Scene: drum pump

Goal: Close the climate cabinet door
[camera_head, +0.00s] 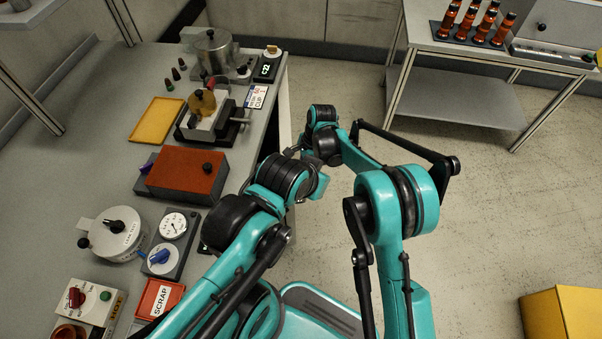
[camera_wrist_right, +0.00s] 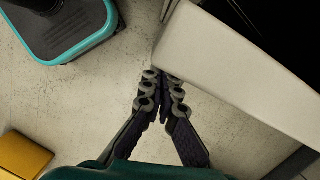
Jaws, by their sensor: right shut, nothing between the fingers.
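In the right wrist view, a pale, thick-edged panel (camera_wrist_right: 255,75) fills the upper right, with a dark gap beyond it. It may be the climate cabinet door, but I cannot tell for sure or see how far open it is. My right gripper (camera_wrist_right: 162,76) is shut and empty, its fingertips close to the panel's near corner. I cannot tell whether they touch it. In the head view, my right arm reaches to the bench's right side, and its fingers are not clear there. My left arm is folded beside the bench; its gripper fingers are hidden.
The bench (camera_head: 60,190) on the left holds a red-brown block (camera_head: 187,177), a yellow tray (camera_head: 156,121), a metal pot (camera_head: 213,50) and gauges. A side table (camera_head: 455,98) with amber bottles stands upper right. A yellow box (camera_head: 562,313) sits lower right. The floor between is clear.

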